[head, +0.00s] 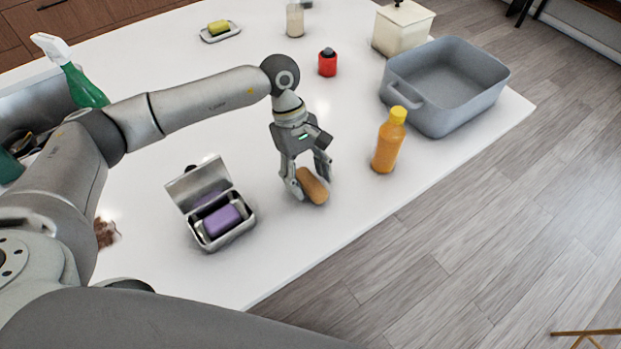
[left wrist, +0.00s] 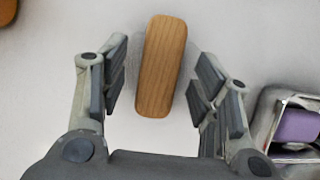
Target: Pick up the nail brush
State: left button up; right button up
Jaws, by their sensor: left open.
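The nail brush (head: 312,186) is a small wooden block with rounded ends, lying on the white counter. In the left wrist view the nail brush (left wrist: 161,66) lies lengthwise between the fingers, with a gap on each side. My left gripper (head: 309,192) points down over it with its fingers on either side. The left gripper (left wrist: 160,85) is open and holds nothing. No bristles show from above. My right gripper is in neither view.
An open metal tin (head: 221,240) with a purple soap bar (head: 224,220) stands left of the brush. An orange bottle (head: 389,143) and a grey basin (head: 440,122) stand to the right. A red bottle (head: 327,64) is behind. The counter's front edge is close.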

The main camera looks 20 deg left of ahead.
pick_arm(q)
jog(key=shift+s+d+f, duration=0.1)
jog(key=shift+d+f, duration=0.05)
jog(key=shift+f, duration=0.25)
jog(key=c, duration=1.1)
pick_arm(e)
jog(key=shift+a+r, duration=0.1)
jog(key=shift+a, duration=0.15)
